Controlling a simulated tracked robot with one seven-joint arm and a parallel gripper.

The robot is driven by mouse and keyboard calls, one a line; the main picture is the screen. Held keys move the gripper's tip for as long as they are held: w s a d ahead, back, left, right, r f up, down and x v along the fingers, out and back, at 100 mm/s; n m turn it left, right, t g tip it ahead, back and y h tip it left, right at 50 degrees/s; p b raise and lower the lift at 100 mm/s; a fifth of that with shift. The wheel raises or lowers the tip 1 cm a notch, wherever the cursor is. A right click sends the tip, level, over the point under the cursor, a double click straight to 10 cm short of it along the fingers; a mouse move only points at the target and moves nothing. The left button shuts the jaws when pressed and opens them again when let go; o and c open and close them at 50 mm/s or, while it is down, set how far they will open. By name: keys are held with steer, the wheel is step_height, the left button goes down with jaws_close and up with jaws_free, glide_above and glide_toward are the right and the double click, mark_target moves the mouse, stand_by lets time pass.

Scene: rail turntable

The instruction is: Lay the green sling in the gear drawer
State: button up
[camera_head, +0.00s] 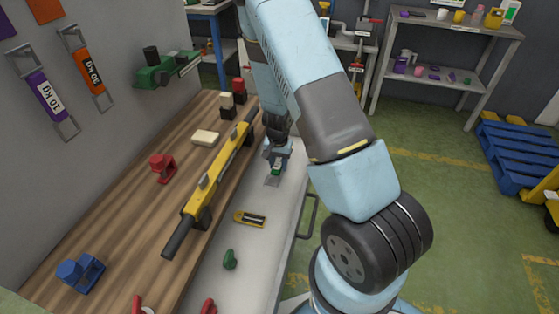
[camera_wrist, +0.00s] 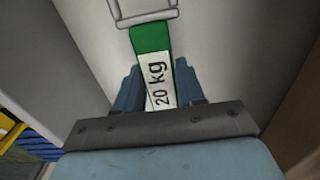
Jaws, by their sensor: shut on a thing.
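The green sling (camera_wrist: 150,38), with a white "20 kg" label and a metal end loop, is between the blue fingers of my gripper (camera_wrist: 158,80) in the wrist view. In the head view my gripper (camera_head: 277,158) points down over the far part of the pale grey gear drawer (camera_head: 264,268), and only a small green piece of the sling shows beneath it. The drawer is pulled out, with its handle on the right side. In the wrist view the loop lies over a pale grey surface; I cannot tell whether it touches.
A yellow level-like tool (camera_head: 252,218) and a green item (camera_head: 230,259) lie in the nearer part of the drawer. A long yellow bar (camera_head: 212,178) stands on the wooden bench left of it. Purple (camera_head: 46,97) and orange (camera_head: 91,74) slings hang on the wall.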

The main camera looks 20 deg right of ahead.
steer(key=shift+f, duration=1.6)
steer(key=o, duration=1.1)
steer(key=shift+o, duration=0.6)
steer(key=o, duration=0.4)
steer(key=shift+w, duration=0.1)
steer(key=shift+r, duration=0.15)
steer(key=shift+r, duration=3.25)
